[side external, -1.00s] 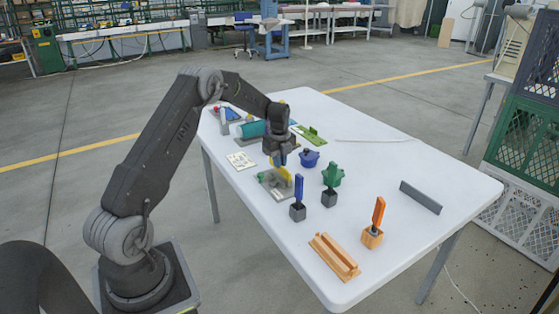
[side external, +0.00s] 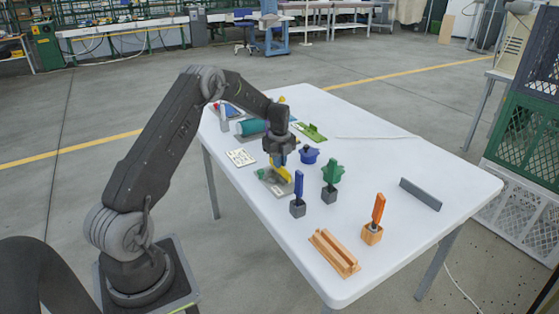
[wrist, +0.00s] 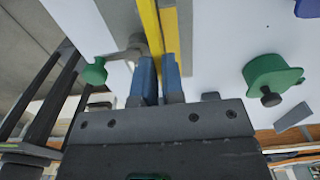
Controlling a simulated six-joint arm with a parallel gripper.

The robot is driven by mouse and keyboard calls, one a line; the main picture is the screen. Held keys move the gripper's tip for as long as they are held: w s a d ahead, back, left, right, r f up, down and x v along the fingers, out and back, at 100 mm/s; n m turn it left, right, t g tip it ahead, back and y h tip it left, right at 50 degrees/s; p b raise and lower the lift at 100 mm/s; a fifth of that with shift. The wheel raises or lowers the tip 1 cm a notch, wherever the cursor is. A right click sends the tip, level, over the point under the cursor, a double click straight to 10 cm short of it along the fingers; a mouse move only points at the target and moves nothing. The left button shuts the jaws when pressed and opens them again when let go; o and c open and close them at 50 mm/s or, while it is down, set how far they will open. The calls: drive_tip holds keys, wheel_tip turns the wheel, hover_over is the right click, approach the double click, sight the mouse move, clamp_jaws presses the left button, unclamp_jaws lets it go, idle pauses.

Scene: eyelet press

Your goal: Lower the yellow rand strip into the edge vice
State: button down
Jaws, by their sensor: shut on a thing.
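My gripper (side external: 280,160) is shut on the yellow rand strip (side external: 284,174), with its blue fingers pinching it. In the wrist view the strip (wrist: 150,28) runs up and away from between the fingertips (wrist: 159,68). The edge vice (side external: 278,190) is a grey plate and block on the table, directly below my gripper. Its green knob (wrist: 95,71) sits left of the strip in the wrist view. The strip is at or just above the vice; I cannot tell whether it is inside the slot.
A blue-handled tool (side external: 298,190) and a green-handled tool (side external: 331,178) stand in grey blocks close by. A blue pot (side external: 310,155) is just right of my gripper. The table's right side is mostly clear.

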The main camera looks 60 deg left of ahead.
drive_tip(key=shift+f, duration=0.3)
idle(0.4)
drive_tip(key=c, duration=1.1)
unclamp_jaws()
drive_tip(key=shift+c, duration=0.2)
drive_tip(key=shift+r, duration=3.05)
